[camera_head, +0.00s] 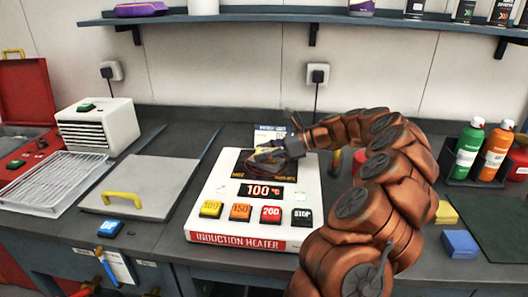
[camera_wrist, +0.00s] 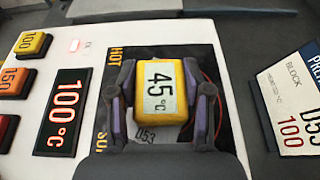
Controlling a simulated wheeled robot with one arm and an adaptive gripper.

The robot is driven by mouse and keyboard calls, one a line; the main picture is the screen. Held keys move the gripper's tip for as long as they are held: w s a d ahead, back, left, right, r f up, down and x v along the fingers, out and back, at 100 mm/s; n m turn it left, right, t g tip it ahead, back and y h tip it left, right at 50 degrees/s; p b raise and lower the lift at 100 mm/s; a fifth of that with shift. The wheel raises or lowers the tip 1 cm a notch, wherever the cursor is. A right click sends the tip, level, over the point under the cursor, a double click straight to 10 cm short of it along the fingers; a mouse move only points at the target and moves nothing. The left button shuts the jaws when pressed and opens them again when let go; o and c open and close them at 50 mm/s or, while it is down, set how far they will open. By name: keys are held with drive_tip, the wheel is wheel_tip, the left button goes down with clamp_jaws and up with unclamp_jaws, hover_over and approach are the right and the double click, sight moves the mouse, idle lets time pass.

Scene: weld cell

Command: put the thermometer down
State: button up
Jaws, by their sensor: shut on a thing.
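The thermometer (camera_wrist: 160,88) is a yellow block with a pale display reading 45 °C. My gripper (camera_wrist: 161,72) is shut on it, with one dark finger on each side. In the head view my gripper (camera_head: 278,150) is over the dark hot pad of the white induction heater (camera_head: 206,208); the thermometer cannot be made out there. The heater's display (camera_wrist: 67,112) reads 100 °C. A grey piece marked D53 (camera_wrist: 146,134) shows just below the thermometer; whether they touch is unclear. A thin red wire shows beside the thermometer.
A preheat card (camera_wrist: 290,100) for block D53, 100, stands behind the heater. A grey plate with a yellow handle (camera_head: 122,200) lies left of the heater, beside a wire rack (camera_head: 50,182). Spray bottles (camera_head: 468,150) stand at the right.

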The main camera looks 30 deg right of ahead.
drive_tip(key=o, duration=1.2)
drive_tip(key=shift+s+d+r, duration=0.1)
drive_tip(key=shift+r, duration=0.1)
drive_tip(key=v, duration=1.1)
drive_tip(key=shift+s+d+r, duration=0.1)
drive_tip(key=shift+s+d, duration=0.1)
